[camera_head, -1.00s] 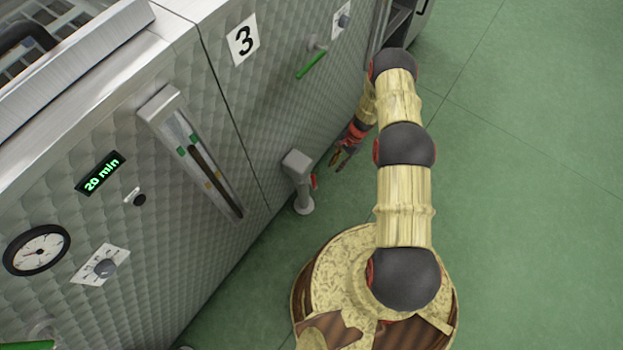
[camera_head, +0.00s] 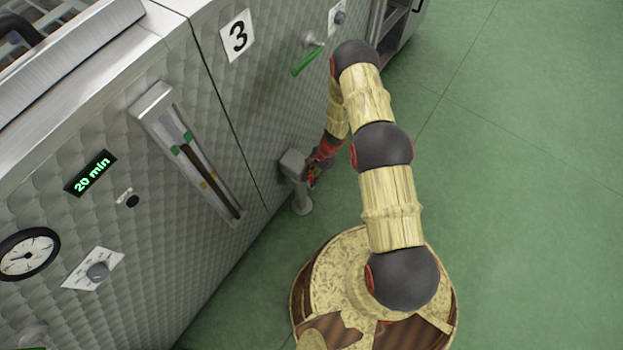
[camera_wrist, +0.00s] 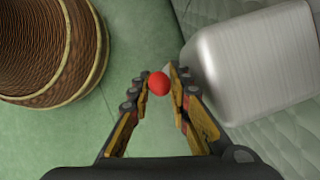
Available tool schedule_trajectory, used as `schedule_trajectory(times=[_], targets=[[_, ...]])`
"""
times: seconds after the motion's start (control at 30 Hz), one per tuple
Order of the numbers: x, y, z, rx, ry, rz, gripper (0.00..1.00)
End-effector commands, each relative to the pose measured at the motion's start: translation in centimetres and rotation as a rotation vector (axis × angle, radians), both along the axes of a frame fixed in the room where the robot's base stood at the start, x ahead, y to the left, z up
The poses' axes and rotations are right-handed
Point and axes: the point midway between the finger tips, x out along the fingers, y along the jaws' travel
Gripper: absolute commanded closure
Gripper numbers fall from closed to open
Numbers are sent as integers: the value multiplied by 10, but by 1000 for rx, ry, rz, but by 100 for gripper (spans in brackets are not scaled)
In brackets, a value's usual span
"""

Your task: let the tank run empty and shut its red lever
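The tank is the quilted steel cabinet (camera_head: 150,260) on the left. Its upright sight gauge (camera_head: 190,155) shows a dark column reaching up to about the green marks; orange marks sit lower. A grey outlet block with a pipe (camera_head: 293,165) stands out low on the front. The red lever's round end (camera_wrist: 158,84) shows in the wrist view beside the grey metal block (camera_wrist: 250,65). My gripper (camera_head: 314,176) is at the outlet, its fingertips on both sides of the red end and apparently touching it. The lever's shaft is hidden.
A neighbouring section marked 3 (camera_head: 237,36) has a green lever (camera_head: 307,61). A 20 min display (camera_head: 91,173), a dial gauge (camera_head: 27,254) and a knob (camera_head: 97,271) are on the front. Green floor (camera_head: 530,200) to the right is clear.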

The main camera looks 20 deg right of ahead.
Motion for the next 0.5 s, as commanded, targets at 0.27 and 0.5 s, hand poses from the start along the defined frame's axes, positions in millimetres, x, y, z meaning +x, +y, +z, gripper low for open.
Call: schedule_trajectory(times=[0.27, 0.5], targets=[[0, 0, 1, 0, 0, 1, 87], [0, 0, 0, 0, 1, 1, 100]])
